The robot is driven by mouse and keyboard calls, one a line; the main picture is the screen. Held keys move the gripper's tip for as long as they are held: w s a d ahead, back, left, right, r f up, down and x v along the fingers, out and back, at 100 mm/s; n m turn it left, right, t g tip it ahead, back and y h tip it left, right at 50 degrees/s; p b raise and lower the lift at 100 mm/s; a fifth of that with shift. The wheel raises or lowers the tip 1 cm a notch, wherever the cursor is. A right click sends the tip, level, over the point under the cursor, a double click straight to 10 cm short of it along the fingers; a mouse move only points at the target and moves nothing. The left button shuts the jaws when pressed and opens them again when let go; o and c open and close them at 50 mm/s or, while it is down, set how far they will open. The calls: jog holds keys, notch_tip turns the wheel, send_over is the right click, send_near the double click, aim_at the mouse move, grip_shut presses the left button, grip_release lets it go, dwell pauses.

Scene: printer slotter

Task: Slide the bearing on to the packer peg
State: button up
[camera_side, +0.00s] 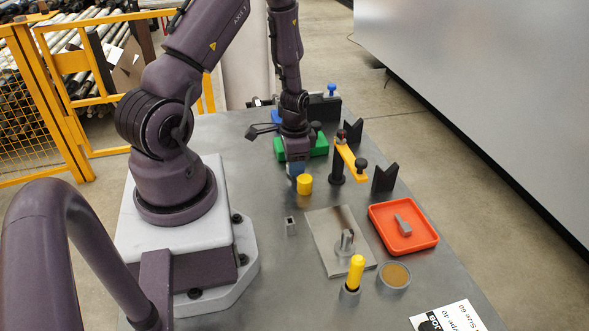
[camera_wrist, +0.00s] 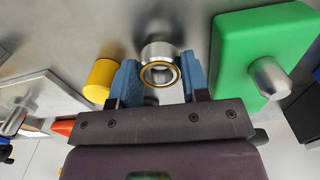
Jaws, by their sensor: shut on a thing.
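The bearing (camera_wrist: 160,68) is a short silver ring with a brass-coloured rim and an open bore. In the wrist view it sits between the blue fingers of my gripper (camera_wrist: 160,75), which is shut on it. Its height above the table is hard to tell. In the side view my gripper (camera_side: 295,172) points down and the bearing cannot be made out. A green block (camera_wrist: 262,50) with a silver peg (camera_wrist: 268,77) stands right of my gripper in the wrist view. A metal plate (camera_side: 325,228) carries upright metal pegs (camera_side: 346,241). Which peg is the packer's is not marked.
A yellow cylinder (camera_side: 305,184) stands close beside my gripper. An orange clamp arm on a black post (camera_side: 337,168) and black V-shaped blocks (camera_side: 385,178) stand to the right. A red tray (camera_side: 419,243), a yellow-handled tool (camera_side: 355,273) and a round pot (camera_side: 394,275) are nearer.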

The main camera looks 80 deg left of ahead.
jog(key=shift+r, duration=2.1)
jog(key=o, duration=0.3)
jog(key=shift+c, duration=1.3)
jog(key=shift+n, duration=0.3)
jog(key=a+r, duration=0.2)
jog(key=a, duration=0.1)
jog(key=a+r, duration=0.4)
jog(key=a, duration=0.1)
jog(key=shift+w+a+r, duration=0.15)
jog(key=shift+w+a, duration=0.1)
jog(key=shift+a, duration=0.1)
jog(key=shift+f, duration=1.85)
